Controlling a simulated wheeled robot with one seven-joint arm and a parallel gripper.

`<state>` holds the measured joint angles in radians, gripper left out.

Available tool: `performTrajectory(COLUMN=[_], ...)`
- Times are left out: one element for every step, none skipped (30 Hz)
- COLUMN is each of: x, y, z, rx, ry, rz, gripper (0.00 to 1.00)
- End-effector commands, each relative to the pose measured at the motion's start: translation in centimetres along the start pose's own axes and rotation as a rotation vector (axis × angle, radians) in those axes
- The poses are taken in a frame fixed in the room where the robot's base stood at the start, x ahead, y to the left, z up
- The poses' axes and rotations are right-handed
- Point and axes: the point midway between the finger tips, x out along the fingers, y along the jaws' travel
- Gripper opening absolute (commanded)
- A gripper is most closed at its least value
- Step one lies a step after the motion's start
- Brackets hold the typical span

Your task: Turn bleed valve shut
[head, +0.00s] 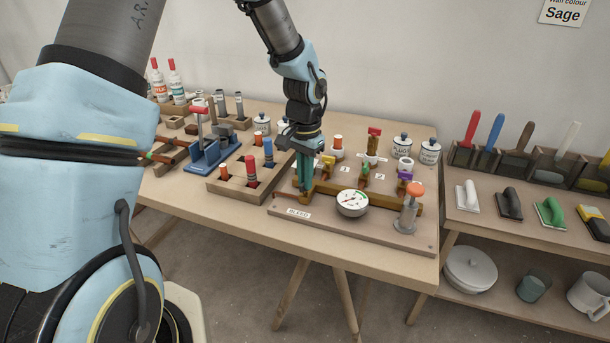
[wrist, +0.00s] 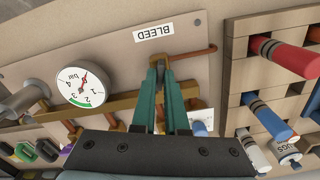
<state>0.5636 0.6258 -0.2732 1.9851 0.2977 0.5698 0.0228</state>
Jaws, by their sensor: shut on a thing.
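The BLEED label (head: 299,212) lies at the front left of the valve board (head: 385,238); it also shows in the wrist view (wrist: 155,33). A thin copper outlet pipe (wrist: 190,52) runs beside the label. My gripper (head: 303,189) points down at the left end of the brass manifold (head: 325,190). In the wrist view its teal fingers (wrist: 163,66) are closed together on the bleed valve beside the pipe. The fingers hide most of the valve, so its handle angle cannot be told. The round pressure gauge (head: 352,203) stands to the right, its dial readable in the wrist view (wrist: 84,87).
An orange-topped pump (head: 411,205) stands at the board's right end. A wooden rack (head: 245,185) with red and blue pegs is close on the left. The board's front strip is clear.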

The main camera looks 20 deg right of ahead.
Motion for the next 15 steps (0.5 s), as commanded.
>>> performTrajectory(x=[-0.21,-0.22,-0.23,-0.24,-0.25,-0.26,-0.26,-0.26,-0.25,-0.25,-0.25,-0.26,-0.27,-0.28,-0.29], y=[0.02,0.01,0.0,-0.01,-0.02,-0.03,-0.01,0.01,0.03,0.04,0.04,0.03,0.03,0.01,-0.01], z=[-0.06,-0.06,-0.06,-0.07,-0.07,-0.07,-0.08,-0.08,-0.08,-0.08,-0.08,-0.07,-0.07,-0.07,-0.08], rx=[0.043,0.071,0.109,0.137,0.166,0.204,0.233,0.262,0.3,0.33,0.358,0.396,0.423,0.452,0.491], ry=[0.002,0.002,0.002,0.002,0.003,0.003,0.003,0.003,0.002,0.002,0.002,0.002,0.002,0.002,0.003], rz=[0.001,0.001,0.001,0.001,0.0,0.0,0.0,0.0,0.001,0.001,0.001,0.001,0.001,0.0,0.0], gripper=[0.0,0.0,0.0,0.0,0.0,0.0,0.0,0.0,0.0,0.0,0.0,0.0,0.0,0.0,0.0])
